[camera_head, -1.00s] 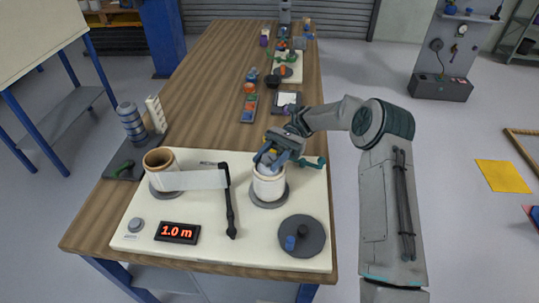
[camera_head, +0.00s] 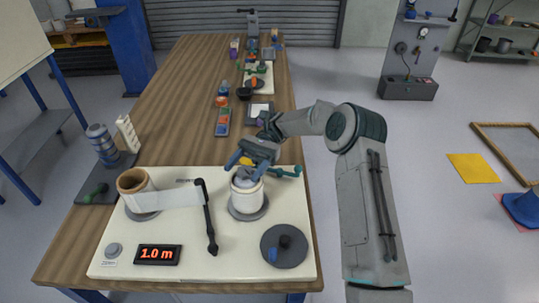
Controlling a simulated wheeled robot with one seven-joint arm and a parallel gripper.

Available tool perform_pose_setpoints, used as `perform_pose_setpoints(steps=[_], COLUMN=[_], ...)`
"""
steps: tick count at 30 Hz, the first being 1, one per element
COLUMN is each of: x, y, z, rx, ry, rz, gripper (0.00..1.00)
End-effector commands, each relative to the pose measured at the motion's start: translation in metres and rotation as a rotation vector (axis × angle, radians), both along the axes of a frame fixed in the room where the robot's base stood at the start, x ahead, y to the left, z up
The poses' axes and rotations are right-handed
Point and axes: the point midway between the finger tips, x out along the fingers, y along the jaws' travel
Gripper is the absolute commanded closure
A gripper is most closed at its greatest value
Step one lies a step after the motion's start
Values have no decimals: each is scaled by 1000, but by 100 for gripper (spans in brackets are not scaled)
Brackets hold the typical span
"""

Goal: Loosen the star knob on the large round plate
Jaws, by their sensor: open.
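A large dark round plate (camera_head: 268,234) lies at the front right of the cream board. A small black knob (camera_head: 285,241) stands near its middle, with a blue piece (camera_head: 273,254) beside it; I cannot tell at this size which is star-shaped. My gripper (camera_head: 250,167) is open and empty, with its blue fingers spread, just above the white roller (camera_head: 246,199). The roller stands upright on a grey disc and has a grey-blue top, partly hidden by the fingers. My gripper is behind and left of the large plate, apart from it.
A brown roll (camera_head: 133,181) stands at the left with a white strip running from it towards the white roller. A display (camera_head: 158,254) reads 1.0 m beside a grey dial (camera_head: 114,250).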

Motion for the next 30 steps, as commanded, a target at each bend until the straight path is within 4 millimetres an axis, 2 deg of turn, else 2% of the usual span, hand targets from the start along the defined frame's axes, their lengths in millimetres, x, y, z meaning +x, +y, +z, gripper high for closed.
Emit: perform_pose_setpoints(steps=[4, 9, 21, 30], x=[0, -2, -7, -10], y=[-1, -29, -83, -111], z=[32, 44, 78, 94], rx=[5, 3, 4, 2], ry=[-4, 0, 1, 1], rz=[-2, -5, -3, 0], gripper=[37, 37, 37, 37])
